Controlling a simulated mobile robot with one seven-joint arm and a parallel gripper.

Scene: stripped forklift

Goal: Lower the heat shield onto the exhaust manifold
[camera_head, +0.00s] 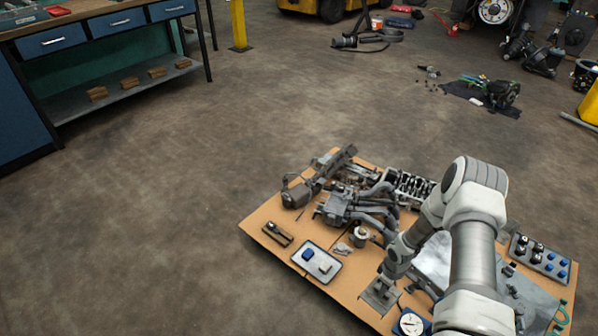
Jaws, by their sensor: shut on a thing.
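The exhaust manifold (374,213), with its curved grey pipes, lies near the middle of the board, left of my arm. My gripper (383,287) is low near the board's front edge, in front of the manifold and apart from it. It is shut on a small, flat grey metal piece (378,298), which looks like the heat shield. The fingertips are small and partly hidden, so the exact hold is unclear. I cannot tell whether the piece touches the board.
The tan board (262,217) also carries a white tray (317,262) with small blue and pale parts, a round gauge (411,323), a cylinder head (408,187) and a dark tray (540,257) of parts. My arm hides the board's right middle. Open floor lies left.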

